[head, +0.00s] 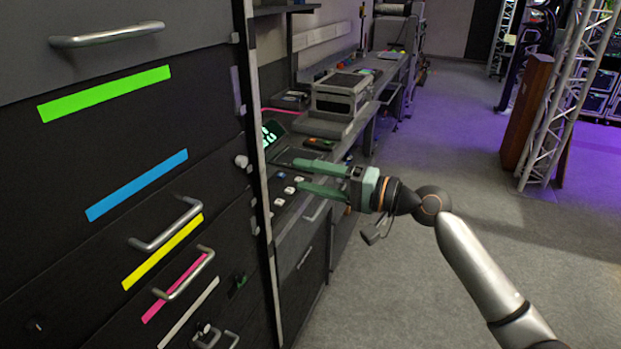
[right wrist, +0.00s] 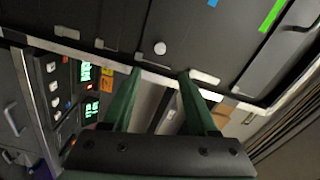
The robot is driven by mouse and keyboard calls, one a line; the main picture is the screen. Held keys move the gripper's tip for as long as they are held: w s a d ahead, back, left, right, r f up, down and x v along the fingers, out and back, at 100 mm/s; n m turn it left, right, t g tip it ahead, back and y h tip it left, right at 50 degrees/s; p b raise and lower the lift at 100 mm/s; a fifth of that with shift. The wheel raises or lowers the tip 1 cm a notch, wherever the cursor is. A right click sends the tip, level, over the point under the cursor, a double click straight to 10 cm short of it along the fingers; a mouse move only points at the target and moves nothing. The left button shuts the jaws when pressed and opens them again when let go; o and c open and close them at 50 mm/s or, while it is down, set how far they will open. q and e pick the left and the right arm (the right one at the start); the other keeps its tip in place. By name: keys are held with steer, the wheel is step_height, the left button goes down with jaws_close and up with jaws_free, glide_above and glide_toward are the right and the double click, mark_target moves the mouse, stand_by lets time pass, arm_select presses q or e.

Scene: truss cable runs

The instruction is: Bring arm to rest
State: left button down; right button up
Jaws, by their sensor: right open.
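My right gripper (head: 297,178) is in the middle of the head view, its arm coming in from the lower right. Its two green fingers point left and stand apart with nothing between them. In the head view they overlap the edge of the drawer cabinet and the panel behind it; whether they touch anything I cannot tell. In the right wrist view the open fingers (right wrist: 160,80) point up toward the cabinet's edge strip and a round knob (right wrist: 160,48). My left gripper is not in view.
A dark drawer cabinet (head: 75,175) with colour strips and handles fills the left. Beside it a workbench (head: 318,127) carries a grey case (head: 340,98) and a panel with lit green digits (head: 272,132). A truss (head: 560,100) stands at right. The grey floor (head: 450,130) between is open.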

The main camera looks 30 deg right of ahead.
steer(key=shift+f, duration=0.1)
steer(key=s+a+f+n+g+h, duration=0.1)
steer(key=s+a+f+n+h, duration=0.2)
steer(key=f, duration=1.1)
steer(key=s+a+f+g+h, duration=0.1)
steer(key=s+f+g+h, duration=0.2)
steer(key=f, duration=1.1)
steer(key=s+a+f+n+h, duration=0.1)
steer(key=s+a+f+n, duration=0.1)
steer(key=s+f, duration=0.4)
steer(key=s+a+f+n+g+h, duration=0.1)
steer(key=s+a+f+n, duration=0.2)
steer(key=s+f, duration=0.4)
steer(key=s+n, duration=0.1)
steer(key=s, duration=0.4)
steer(key=shift+s+a+n+h, duration=0.25)
steer(key=shift+s+n+h, duration=0.05)
